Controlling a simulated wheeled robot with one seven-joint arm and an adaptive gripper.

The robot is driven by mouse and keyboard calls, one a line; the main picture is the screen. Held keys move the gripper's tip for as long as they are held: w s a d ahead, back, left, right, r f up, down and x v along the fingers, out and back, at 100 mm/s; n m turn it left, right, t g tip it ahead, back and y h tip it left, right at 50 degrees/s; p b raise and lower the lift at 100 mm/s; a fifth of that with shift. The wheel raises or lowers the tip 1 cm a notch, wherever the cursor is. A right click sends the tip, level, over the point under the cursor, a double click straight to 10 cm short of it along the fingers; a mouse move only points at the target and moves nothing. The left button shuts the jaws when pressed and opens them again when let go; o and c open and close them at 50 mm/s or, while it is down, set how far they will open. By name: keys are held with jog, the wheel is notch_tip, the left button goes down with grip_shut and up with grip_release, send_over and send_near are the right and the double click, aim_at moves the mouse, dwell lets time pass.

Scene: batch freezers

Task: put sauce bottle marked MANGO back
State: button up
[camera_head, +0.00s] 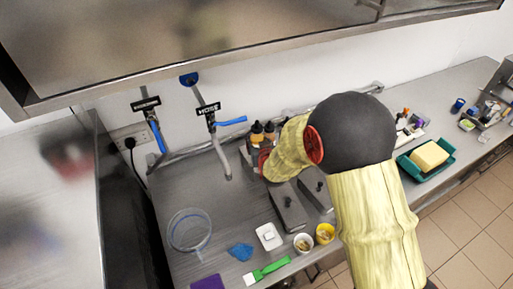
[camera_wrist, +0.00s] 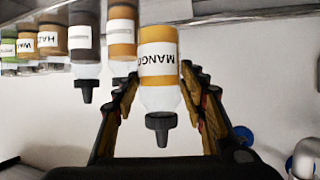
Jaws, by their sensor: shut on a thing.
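The sauce bottle marked MANGO (camera_wrist: 158,58) is in the middle of the wrist view, with orange sauce, a white label and a dark nozzle cap. The label reads upside down there. My gripper (camera_wrist: 160,80) has one finger on each side of it and is shut on it. In the head view my gripper (camera_head: 264,156) is near the wall at the back of the counter, mostly hidden by my arm. Two orange bottles with dark caps (camera_head: 257,129) show just behind it; I cannot tell there which one is MANGO.
In the wrist view a row of labelled bottles (camera_wrist: 82,45) stands left of MANGO, the nearest one orange (camera_wrist: 121,38). A metal rail (camera_wrist: 240,8) runs at upper right. Grey lidded containers (camera_head: 288,207), small cups (camera_head: 325,233) and a clear round container (camera_head: 189,231) stand on the counter.

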aim_at(257, 143)
jog(key=shift+w+a+f, duration=0.2)
jog(key=shift+w+f, duration=0.5)
jog(key=shift+f, duration=0.15)
jog(key=shift+w+f, duration=0.2)
jog(key=shift+f, duration=0.25)
jog(key=shift+f+p, duration=0.3)
jog(key=shift+f, duration=1)
jog(key=shift+f, duration=0.2)
jog(key=o, duration=1.3)
